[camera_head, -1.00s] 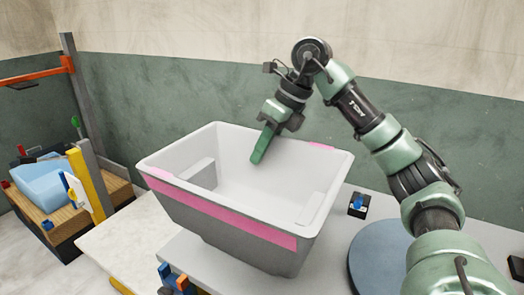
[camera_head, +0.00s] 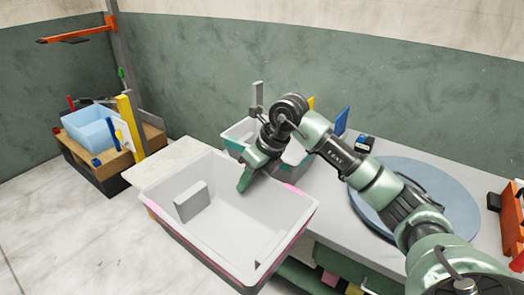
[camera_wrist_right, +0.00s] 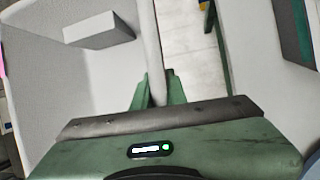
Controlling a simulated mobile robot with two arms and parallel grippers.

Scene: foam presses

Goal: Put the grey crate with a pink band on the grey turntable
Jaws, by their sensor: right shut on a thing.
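In the right wrist view the crate wall (camera_wrist_right: 146,40) runs between the fingers of my right gripper (camera_wrist_right: 158,90). The grey turntable (camera_head: 445,187), a flat round bluish disc, lies on the table to the right, partly covered by my right arm. My left gripper is not in view.
A small black box with blue (camera_head: 364,144) lies near the turntable. An orange rack (camera_head: 508,225) is at the right edge. A blue bin (camera_head: 88,128) stands far left.

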